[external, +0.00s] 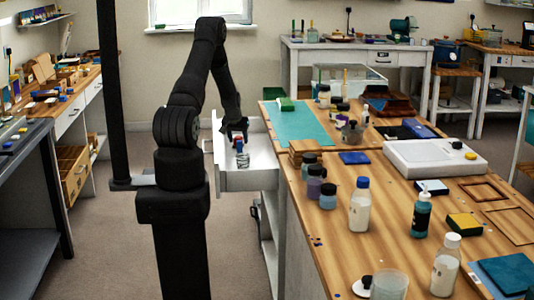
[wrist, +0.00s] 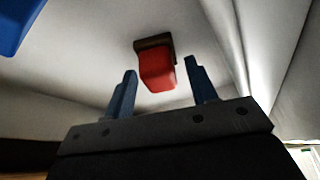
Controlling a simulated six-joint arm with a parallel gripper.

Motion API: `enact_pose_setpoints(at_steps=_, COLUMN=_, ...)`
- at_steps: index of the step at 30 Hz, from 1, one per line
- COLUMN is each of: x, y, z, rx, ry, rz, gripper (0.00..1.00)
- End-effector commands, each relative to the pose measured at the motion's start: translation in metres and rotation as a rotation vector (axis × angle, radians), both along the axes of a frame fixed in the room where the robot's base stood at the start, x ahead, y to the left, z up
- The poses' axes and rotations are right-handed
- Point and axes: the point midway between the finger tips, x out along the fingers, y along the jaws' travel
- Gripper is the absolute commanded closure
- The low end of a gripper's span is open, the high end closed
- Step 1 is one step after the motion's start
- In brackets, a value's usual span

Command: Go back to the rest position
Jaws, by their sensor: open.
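My gripper (external: 237,127) hangs low over an open white drawer (external: 247,180) at the left side of the wooden workbench in the external view. In the wrist view its two blue-grey fingers (wrist: 160,72) are apart, with nothing touching both. A red object with a dark brown part (wrist: 157,68) shows beyond and between the fingertips, inside the pale drawer interior. Part of a blue thing (wrist: 16,22) shows at the upper left corner there. In the external view a small blue and white item (external: 242,160) stands in the drawer just below my gripper.
The workbench (external: 330,245) right of the drawer carries jars, bottles, a white device (external: 425,155) and a teal mat (external: 300,125). The drawer walls rise close around my gripper. Open floor (external: 110,240) lies left of my base.

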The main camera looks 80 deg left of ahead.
Motion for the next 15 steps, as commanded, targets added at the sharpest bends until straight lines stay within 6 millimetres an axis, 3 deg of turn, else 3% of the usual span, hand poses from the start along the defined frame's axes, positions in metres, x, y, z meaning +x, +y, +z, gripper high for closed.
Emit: enact_pose_setpoints(at_steps=15, x=-0.0010, y=-0.0022, z=0.0094, rx=0.000, ry=0.000, rz=0.000, gripper=0.48)
